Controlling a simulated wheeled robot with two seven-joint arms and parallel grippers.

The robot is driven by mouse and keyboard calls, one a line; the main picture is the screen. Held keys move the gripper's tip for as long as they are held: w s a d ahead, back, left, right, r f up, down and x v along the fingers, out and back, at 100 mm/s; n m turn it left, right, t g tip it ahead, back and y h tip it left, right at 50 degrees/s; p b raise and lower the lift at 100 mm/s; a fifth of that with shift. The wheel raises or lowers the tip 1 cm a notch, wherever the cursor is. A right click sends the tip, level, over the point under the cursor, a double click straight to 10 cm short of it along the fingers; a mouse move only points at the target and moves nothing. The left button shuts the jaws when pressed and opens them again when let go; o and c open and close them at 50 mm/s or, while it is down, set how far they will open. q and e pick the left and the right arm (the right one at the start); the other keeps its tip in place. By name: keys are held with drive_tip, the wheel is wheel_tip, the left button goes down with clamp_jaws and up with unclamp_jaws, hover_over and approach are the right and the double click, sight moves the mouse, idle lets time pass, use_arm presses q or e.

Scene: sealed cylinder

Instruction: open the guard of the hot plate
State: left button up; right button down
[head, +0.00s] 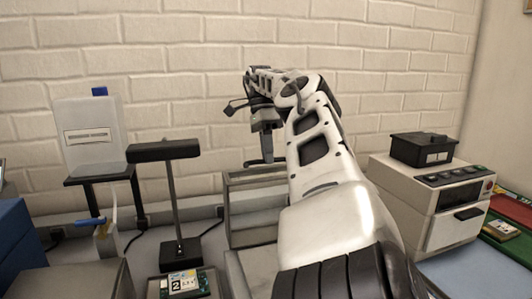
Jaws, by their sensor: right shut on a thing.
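A grey, box-like frame (240,212) stands against the wall in the middle of the head view, partly hidden behind my right arm. It appears to be the hot plate with its guard; the plate surface is not visible. My right arm rises from the bottom and bends over it. My right gripper (267,148) points down above the frame, shut on a dark bar (250,163) at its fingertips, which appears to be part of the guard. The guard's hinge and exact angle are hidden. My left gripper is not in view.
A black T-shaped stand (167,152) is left of the frame, with a labelled card (186,283) before it. A white panel (90,135) stands further left. A white device (437,190) carrying a black box (424,149) stands right of my arm. The brick wall is close behind.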

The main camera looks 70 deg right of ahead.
drive_tip(key=shift+s+f, duration=0.15)
drive_tip(key=shift+f, duration=0.2)
drive_tip(key=c, duration=1.5)
unclamp_jaws()
drive_tip(key=shift+d, duration=0.1)
drive_tip(key=shift+r, duration=0.25)
